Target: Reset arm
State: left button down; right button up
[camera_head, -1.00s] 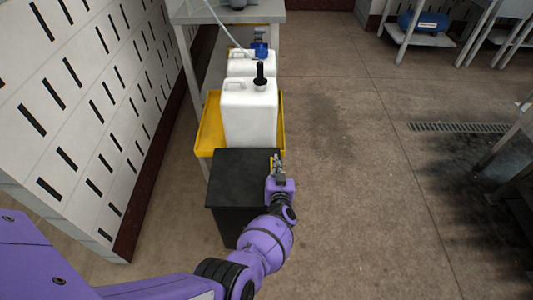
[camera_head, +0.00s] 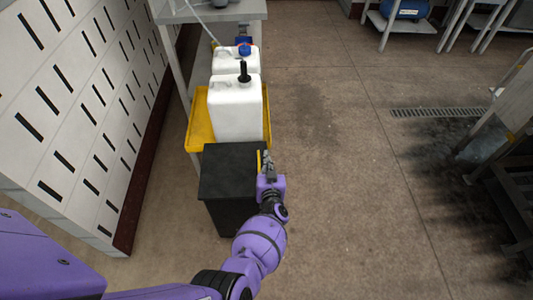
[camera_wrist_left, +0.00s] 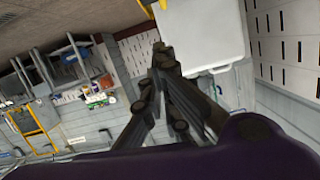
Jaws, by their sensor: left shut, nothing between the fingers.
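My left arm comes in from the lower left in the head view. My left gripper (camera_head: 267,160) is over the right edge of a black box (camera_head: 228,178), with nothing held. In the left wrist view its dark fingers (camera_wrist_left: 160,60) are together, in front of a white surface. My right gripper is in neither view.
White jugs (camera_head: 234,108) with black and blue tops stand in a yellow tray (camera_head: 200,125) just beyond the black box. A slotted white panel (camera_head: 75,120) stands on the left. Open floor (camera_head: 350,190) lies to the right, with dark racks (camera_head: 510,190) at the far right.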

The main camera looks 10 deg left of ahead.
pick_arm(q)
jog(key=s+r+h+p, duration=0.2)
jog(key=s+r+h, duration=0.25)
jog(key=r, duration=0.25)
jog(key=s+a+m+g+p, duration=0.1)
jog(key=s+a+g+p, duration=0.1)
jog(key=s, duration=1.7)
jog(key=s+a+m+g+p, duration=0.1)
jog(key=s+a+g, duration=0.3)
jog(key=s, duration=1.6)
jog(key=shift+a+f+m+p, duration=0.15)
jog(key=shift+a+m+p, duration=0.25)
jog(key=shift+p, duration=0.1)
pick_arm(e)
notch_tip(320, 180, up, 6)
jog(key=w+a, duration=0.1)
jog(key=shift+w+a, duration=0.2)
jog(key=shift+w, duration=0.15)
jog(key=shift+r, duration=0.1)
